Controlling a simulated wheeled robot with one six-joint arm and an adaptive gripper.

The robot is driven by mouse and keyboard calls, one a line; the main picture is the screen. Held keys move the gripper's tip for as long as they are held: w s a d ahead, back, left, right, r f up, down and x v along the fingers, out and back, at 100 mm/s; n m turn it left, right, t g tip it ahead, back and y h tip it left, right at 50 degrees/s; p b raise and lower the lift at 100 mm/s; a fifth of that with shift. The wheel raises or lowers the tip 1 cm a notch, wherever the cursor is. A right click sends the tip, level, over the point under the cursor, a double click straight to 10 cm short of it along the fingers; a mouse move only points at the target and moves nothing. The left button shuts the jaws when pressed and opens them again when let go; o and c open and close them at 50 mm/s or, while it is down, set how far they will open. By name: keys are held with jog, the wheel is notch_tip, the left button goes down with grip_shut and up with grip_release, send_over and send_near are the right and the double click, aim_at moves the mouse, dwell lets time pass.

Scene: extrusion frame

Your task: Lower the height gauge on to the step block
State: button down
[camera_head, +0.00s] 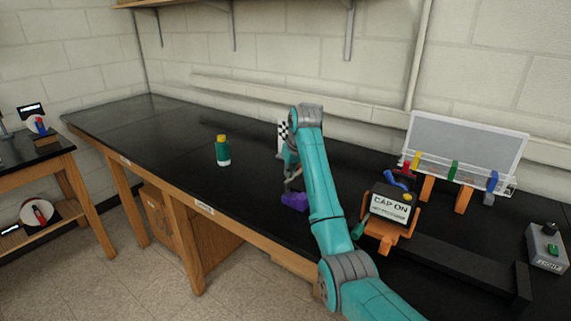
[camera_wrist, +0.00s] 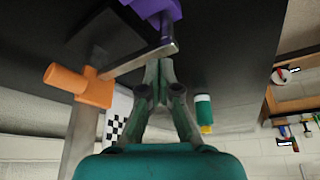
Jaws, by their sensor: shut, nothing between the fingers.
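The purple step block (camera_head: 293,201) sits on the black bench in front of my arm. It also shows at the top of the wrist view (camera_wrist: 155,8). The height gauge appears in the wrist view as a grey metal post with an orange slider (camera_wrist: 82,85) and a grey bar (camera_wrist: 140,60) reaching toward the block. The bar's tip overlaps the block in the picture; I cannot tell whether they touch. My gripper (camera_wrist: 158,64) is shut and empty, its fingertips close beside the bar; contact is unclear. In the head view my arm hides most of the gauge.
A green bottle with a yellow cap (camera_head: 222,151) stands left of my arm. A checkered board (camera_head: 283,135) is behind it. At right are an orange stand with a "CAP ON" sign (camera_head: 391,205), a rack of coloured tools (camera_head: 465,150) and a grey switch box (camera_head: 547,250). The bench's left is clear.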

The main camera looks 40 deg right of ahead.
notch_tip(320, 180, up, 7)
dwell(0.8)
jog(key=shift+r, duration=0.1)
dwell(0.4)
